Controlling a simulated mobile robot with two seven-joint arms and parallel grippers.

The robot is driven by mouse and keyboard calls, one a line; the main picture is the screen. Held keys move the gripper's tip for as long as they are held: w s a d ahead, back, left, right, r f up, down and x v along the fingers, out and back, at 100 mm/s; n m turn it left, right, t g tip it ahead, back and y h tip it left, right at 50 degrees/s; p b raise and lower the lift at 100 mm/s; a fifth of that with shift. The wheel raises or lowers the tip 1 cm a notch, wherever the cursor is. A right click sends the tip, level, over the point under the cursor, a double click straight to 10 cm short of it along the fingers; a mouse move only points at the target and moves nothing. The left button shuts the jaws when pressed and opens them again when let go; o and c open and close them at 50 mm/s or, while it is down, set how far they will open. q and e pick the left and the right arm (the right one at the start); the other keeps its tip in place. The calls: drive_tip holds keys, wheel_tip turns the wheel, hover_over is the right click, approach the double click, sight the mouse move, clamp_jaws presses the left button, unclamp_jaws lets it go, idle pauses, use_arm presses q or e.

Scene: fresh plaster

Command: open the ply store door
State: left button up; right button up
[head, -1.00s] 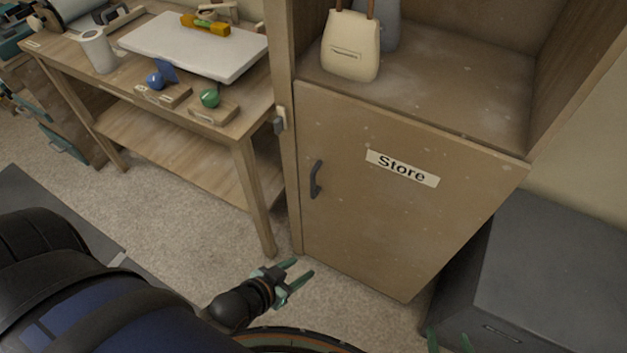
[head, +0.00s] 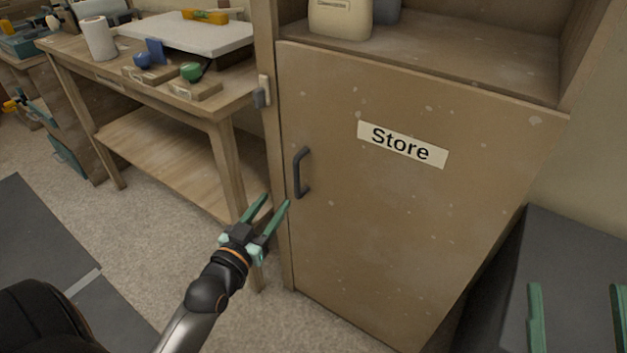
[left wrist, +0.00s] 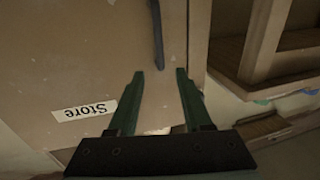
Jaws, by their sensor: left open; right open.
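The ply store door (head: 400,220) is a shut brown panel with a white "Store" label (head: 402,144). A dark bar handle (head: 301,173) stands upright near its left edge. My left gripper (head: 278,202) is open and empty, just left of and below the handle, apart from it. In the left wrist view the handle (left wrist: 157,35) lies ahead of the open fingers (left wrist: 159,75), and the door (left wrist: 85,50) fills the left side. My right gripper (head: 577,292) is open at the lower right, its two fingers wide apart, over the dark box.
A workbench (head: 175,92) with a lower shelf stands left of the cabinet. A dark grey box (head: 560,240) stands right of the door.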

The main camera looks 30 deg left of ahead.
sight(295, 173)
use_arm(q)
drive_tip(key=w, duration=0.2)
drive_tip(key=w+b, duration=0.1)
drive_tip(key=w, duration=0.3)
drive_tip(key=shift+w+a, duration=0.15)
drive_tip(key=shift+a, duration=0.2)
drive_tip(key=w, duration=0.1)
drive_tip(key=w+b, duration=0.1)
drive_tip(key=w, duration=0.2)
drive_tip(key=shift+w+a, duration=0.3)
drive_tip(key=shift+w+b, duration=0.35)
drive_tip(key=shift+w, duration=0.2)
use_arm(e)
drive_tip(key=shift+s+a+r+n+y, duration=0.2)
drive_tip(key=shift+s+r+n+y, duration=0.8)
drive_tip(key=shift+y, duration=0.3)
drive_tip(key=shift+s+a+r+n+y, duration=0.2)
drive_tip(key=shift+s+r+n+y, duration=0.8)
drive_tip(key=shift+y, duration=0.3)
use_arm(q)
drive_tip(key=shift+c, duration=0.2)
use_arm(e)
drive_tip(key=shift+f, duration=0.15)
use_arm(q)
clamp_jaws()
